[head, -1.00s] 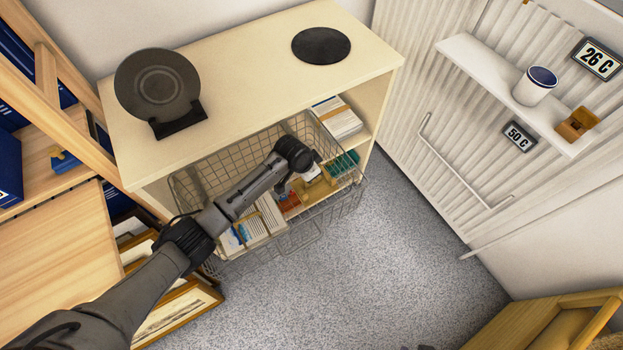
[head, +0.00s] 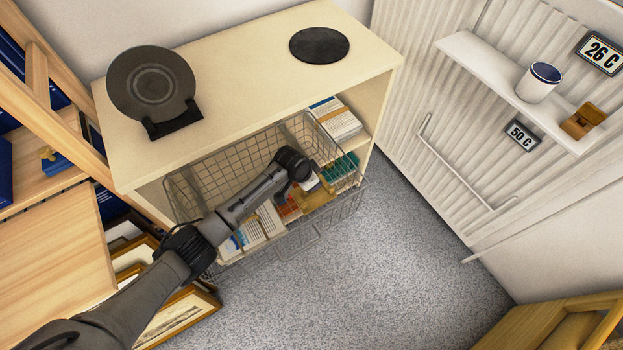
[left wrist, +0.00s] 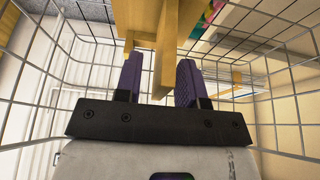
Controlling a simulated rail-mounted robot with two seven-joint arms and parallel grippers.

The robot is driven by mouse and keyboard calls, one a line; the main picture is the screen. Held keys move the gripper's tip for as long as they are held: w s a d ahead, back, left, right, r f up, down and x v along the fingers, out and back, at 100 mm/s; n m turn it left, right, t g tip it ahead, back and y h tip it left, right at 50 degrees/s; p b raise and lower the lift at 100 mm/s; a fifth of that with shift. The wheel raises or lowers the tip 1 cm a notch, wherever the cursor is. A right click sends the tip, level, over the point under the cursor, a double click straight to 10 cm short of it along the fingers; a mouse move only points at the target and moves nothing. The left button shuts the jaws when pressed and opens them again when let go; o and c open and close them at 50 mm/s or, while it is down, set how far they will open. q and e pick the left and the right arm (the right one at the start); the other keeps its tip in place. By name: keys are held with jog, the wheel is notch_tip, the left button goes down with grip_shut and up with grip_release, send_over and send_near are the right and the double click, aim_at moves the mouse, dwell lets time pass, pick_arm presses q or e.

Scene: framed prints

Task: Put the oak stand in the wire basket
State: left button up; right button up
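The oak stand (head: 314,197) is inside the wire basket (head: 215,178), near its right half, partly hidden in the head view by my left arm. In the left wrist view the oak stand (left wrist: 167,45) shows as light wooden pieces, one upright part reaching between the two purple fingers. My left gripper (left wrist: 160,75) is down in the basket, with its fingers apart. A gap shows between the left finger and the wood; the right finger is close beside it, and contact is unclear. My right gripper is not in view.
The basket also holds books (head: 262,225), red boxes and green items (head: 343,168). The cream cabinet (head: 235,75) carries a dark plate (head: 152,85) on a stand and a black disc (head: 319,45). A white shelf (head: 490,68) holds a mug (head: 538,82) and a wooden object (head: 582,120).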

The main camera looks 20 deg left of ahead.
pick_arm(q)
jog(key=shift+r, duration=0.1)
jog(key=shift+r, duration=0.35)
jog(key=p+v, duration=0.6)
jog(key=v, duration=0.5)
jog(key=shift+r, duration=0.2)
jog(key=shift+s+a, duration=0.1)
jog(key=shift+r+p, duration=0.1)
jog(key=shift+p, duration=0.2)
